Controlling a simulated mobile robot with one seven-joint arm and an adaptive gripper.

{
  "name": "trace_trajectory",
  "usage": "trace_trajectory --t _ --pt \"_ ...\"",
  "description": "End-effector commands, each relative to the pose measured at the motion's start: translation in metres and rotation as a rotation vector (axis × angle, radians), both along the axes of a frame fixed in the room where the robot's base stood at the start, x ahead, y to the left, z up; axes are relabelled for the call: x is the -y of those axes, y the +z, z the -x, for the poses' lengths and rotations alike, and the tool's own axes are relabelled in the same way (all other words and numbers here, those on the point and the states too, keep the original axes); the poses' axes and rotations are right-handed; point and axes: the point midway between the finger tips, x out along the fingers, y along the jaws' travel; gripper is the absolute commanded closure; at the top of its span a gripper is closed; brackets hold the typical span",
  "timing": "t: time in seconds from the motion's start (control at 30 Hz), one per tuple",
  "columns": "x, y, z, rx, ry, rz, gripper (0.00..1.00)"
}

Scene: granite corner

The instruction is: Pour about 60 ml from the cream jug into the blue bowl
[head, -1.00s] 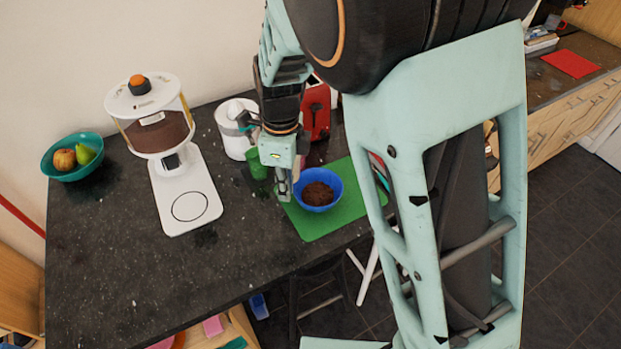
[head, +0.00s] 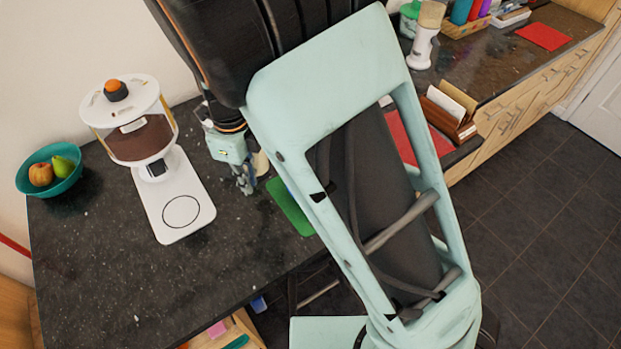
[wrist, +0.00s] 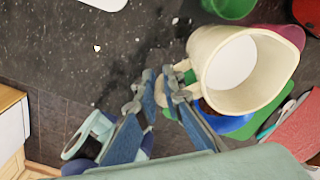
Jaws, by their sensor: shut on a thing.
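The cream jug (wrist: 204,58) is large in the wrist view, with its round mouth toward the camera and white inside; I cannot tell the liquid level. A sliver of the jug (head: 262,163) shows beside my gripper (head: 245,184) in the head view. In the wrist view my gripper (wrist: 163,92) is shut on the jug at its handle side, holding it to the right of the fingers. The blue bowl (wrist: 232,128) shows partly beneath the jug in the wrist view, its contents mostly hidden. My arm hides the bowl in the head view.
A green mat (head: 290,207) lies under the bowl's area. A white dispenser (head: 180,212) and a teal fruit bowl (head: 62,182) stand to the left. A green cup (wrist: 230,8) and a red cloth (wrist: 300,132) are near the jug. Dark counter is clear in front.

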Motion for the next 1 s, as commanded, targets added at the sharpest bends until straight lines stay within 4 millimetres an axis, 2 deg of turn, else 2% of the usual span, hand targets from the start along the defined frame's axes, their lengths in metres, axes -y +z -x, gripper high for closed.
trace_trajectory --t 0.13,0.27,0.57,0.67,0.9,1.0 --pt "0.001 -0.005 0.0 0.001 0.001 -0.013 1.0" --pt "0.004 -0.019 0.0 0.003 -0.004 -0.047 1.0" --pt "0.013 -0.074 0.001 0.02 -0.007 -0.181 1.0" --pt "0.015 -0.069 0.0 0.031 -0.006 -0.241 1.0" --pt "0.022 -0.069 0.001 0.044 -0.004 -0.346 1.0" --pt "0.026 -0.056 0.001 0.054 -0.004 -0.404 1.0"
